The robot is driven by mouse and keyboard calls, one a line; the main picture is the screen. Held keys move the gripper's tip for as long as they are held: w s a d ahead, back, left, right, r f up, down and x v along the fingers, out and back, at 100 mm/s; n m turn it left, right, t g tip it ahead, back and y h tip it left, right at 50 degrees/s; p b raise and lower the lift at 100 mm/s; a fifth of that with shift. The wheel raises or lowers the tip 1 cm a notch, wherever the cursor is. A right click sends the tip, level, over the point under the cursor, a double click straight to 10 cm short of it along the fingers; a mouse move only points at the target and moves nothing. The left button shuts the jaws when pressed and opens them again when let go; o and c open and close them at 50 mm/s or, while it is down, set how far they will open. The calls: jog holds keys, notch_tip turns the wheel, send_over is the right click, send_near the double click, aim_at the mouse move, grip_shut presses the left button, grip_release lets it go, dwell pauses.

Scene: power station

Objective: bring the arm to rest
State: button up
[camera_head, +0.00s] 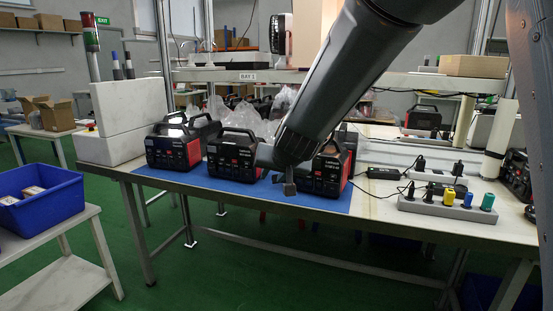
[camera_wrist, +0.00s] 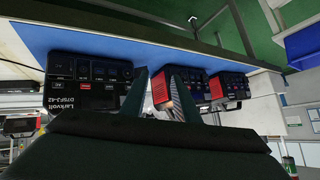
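My arm reaches in from the top right in the head view. Three black-and-red power stations stand in a row on a blue mat (camera_head: 210,182): the left one (camera_head: 168,153), the middle one (camera_head: 228,158) and the right one, which my arm partly hides. The nearest power station (camera_wrist: 90,85) shows its labelled front in the wrist view.
A power strip (camera_head: 430,205) with coloured plugs and cables lies at the bench's right. White blocks (camera_head: 118,115) stand at its left end. A shelf (camera_head: 235,76) runs above the bench. A blue bin (camera_head: 40,205) sits on a side table at left. Green floor between is clear.

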jog(key=s+d+f+n+g+h, duration=0.1)
jog(key=s+d+f+g, duration=0.3)
jog(key=s, duration=0.8)
jog(key=s+d+f+g+h, duration=0.1)
jog(key=s+d+g, duration=0.1)
jog(key=s+d, duration=0.7)
jog(key=s+d+f+n+g, duration=0.1)
jog(key=s+d+f+g, duration=0.25)
jog(key=s, duration=1.05)
jog(key=d+r+m+p, duration=0.1)
jog(key=d+r+p, duration=0.2)
jog(key=r+p, duration=0.4)
jog(key=p, duration=0.5)
jog(key=shift+s+d+h, duration=0.2)
jog(key=shift+d+h, duration=0.2)
